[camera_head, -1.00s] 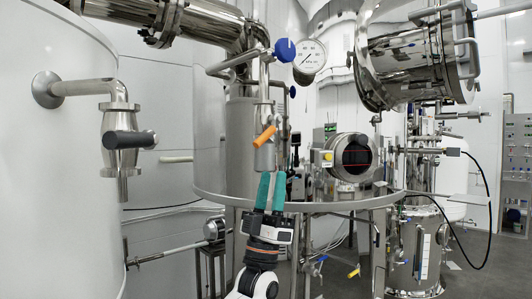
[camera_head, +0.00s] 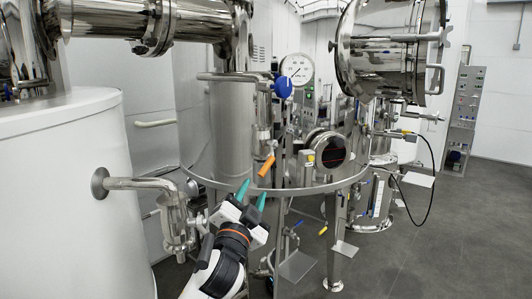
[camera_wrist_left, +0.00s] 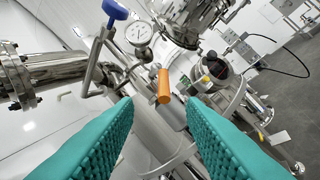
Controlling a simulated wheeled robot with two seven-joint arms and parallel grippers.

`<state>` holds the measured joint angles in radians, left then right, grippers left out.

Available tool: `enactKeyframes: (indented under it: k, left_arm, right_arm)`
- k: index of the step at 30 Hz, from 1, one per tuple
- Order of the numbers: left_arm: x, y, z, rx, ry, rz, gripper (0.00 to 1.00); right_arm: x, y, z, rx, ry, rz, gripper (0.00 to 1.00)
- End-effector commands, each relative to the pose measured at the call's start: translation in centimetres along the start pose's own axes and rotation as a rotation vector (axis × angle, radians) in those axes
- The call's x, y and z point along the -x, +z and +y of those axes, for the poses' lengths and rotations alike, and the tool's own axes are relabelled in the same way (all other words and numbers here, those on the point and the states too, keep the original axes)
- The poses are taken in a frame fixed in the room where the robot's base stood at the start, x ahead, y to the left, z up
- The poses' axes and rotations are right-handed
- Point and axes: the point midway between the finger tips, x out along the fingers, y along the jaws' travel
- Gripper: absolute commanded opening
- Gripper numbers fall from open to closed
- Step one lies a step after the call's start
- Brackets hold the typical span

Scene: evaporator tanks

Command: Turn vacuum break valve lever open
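An orange lever (camera_head: 266,166), which looks like the vacuum break valve lever, sits on a vertical steel pipe below a round pressure gauge. It stands tilted. In the left wrist view the orange lever (camera_wrist_left: 163,86) shows ahead, in the gap between the teal fingers. My left gripper (camera_head: 251,190) is just below and to the left of the lever in the head view. Its teal fingers are apart with nothing between them, and they do not appear to touch the lever. My right gripper is not in view.
A blue-handled valve (camera_head: 283,87) and the pressure gauge (camera_head: 297,68) are above the lever. A white tank (camera_head: 65,190) with a steel outlet pipe (camera_head: 150,184) stands at left. A round sight port (camera_head: 330,151) is to the right. Open floor (camera_head: 440,240) lies at right.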

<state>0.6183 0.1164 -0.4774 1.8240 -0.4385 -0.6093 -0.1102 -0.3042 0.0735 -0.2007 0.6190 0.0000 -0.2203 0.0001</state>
Motion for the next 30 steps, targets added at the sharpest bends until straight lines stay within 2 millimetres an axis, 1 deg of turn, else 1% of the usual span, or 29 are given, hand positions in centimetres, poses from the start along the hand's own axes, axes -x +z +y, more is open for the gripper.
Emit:
enactKeyframes:
  k: [5, 12, 16, 21, 25, 30]
  left_arm:
    - [-2.7, 0.0, 0.0, 0.000, 0.001, -0.002, 0.37]
    - [-7.5, 0.1, -0.1, 0.004, 0.000, -0.002, 0.37]
    - [-9.5, 0.1, 0.0, 0.003, -0.001, -0.002, 0.37]
    - [-11.0, 0.1, -0.1, 0.005, -0.002, -0.002, 0.37]
    - [-11.5, 0.1, -0.1, 0.004, -0.002, -0.004, 0.37]
    - [-11.6, 0.1, -0.1, 0.004, -0.002, -0.004, 0.37]
  right_arm:
    - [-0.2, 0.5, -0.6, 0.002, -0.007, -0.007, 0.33]
    - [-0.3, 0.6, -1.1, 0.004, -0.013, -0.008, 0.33]
    - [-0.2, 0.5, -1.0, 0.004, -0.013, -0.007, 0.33]
    - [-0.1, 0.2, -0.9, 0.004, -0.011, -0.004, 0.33]
    - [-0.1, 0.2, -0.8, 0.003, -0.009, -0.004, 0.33]
    - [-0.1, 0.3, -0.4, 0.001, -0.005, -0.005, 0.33]
